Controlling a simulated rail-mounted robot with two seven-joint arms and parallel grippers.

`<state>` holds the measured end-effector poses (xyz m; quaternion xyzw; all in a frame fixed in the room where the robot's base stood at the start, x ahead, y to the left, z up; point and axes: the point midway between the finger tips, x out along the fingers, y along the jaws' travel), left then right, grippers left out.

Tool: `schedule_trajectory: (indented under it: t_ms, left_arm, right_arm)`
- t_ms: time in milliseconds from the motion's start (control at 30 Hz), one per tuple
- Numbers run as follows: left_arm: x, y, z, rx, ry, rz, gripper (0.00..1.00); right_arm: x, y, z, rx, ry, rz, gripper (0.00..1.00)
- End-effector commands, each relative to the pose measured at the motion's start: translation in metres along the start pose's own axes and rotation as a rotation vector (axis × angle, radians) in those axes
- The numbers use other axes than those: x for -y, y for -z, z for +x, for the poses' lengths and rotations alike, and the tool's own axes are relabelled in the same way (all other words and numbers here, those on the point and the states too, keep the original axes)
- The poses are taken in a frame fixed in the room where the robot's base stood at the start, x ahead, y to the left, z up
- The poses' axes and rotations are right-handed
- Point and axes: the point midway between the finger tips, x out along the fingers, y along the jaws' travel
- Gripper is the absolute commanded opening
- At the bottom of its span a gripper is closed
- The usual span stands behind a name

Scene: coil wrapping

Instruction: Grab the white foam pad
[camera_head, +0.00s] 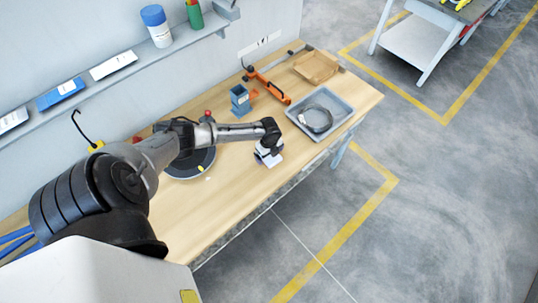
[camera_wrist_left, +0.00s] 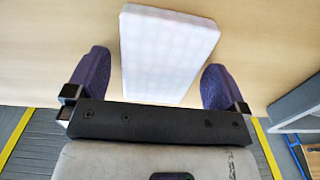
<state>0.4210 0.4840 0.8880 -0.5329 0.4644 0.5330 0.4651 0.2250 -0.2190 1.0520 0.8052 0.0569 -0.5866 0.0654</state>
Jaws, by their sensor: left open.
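The white foam pad (camera_wrist_left: 165,50) lies on the wooden table and shows in the left wrist view between the two purple fingers of my left gripper (camera_wrist_left: 155,85). The pad is a pale rectangular block, and gaps show between it and the fingers on both sides. In the head view my left gripper (camera_head: 266,155) is low over the table near its front edge, with part of the white pad (camera_head: 274,160) showing beside it. The gripper hides the rest of the pad there. My left gripper is open. My right gripper is not in view.
A grey tray (camera_head: 342,101) with a coil (camera_head: 318,119) stands right of the gripper. A blue holder (camera_head: 240,99), an orange tool (camera_head: 268,86) and a cardboard piece (camera_head: 316,67) lie farther back. A dark round plate (camera_head: 190,166) is under my arm. A shelf runs along the wall.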

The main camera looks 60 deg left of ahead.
Motion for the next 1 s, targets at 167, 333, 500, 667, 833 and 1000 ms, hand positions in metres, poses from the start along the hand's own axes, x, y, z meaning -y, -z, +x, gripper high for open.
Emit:
schedule_trajectory:
  t_ms: [167,333,500,667,833,1000]
  left_arm:
    - [0.000,0.000,0.000,0.000,0.000,0.000,0.88]
    - [0.000,0.000,0.000,0.000,0.000,0.000,0.71]
    - [0.000,0.000,0.000,0.000,0.000,0.000,0.55]
    - [0.000,0.000,0.000,0.000,0.000,0.000,0.51]
    - [0.000,0.000,-0.002,0.000,0.000,0.000,0.51]
    - [0.000,0.000,-0.015,-0.001,0.001,0.001,0.51]
  right_arm:
    - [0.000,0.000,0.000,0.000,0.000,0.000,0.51]
    - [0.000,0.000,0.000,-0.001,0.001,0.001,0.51]
    - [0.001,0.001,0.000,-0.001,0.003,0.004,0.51]
    - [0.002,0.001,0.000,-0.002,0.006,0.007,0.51]
    - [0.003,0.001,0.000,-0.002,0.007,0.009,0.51]
    - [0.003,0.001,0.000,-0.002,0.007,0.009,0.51]
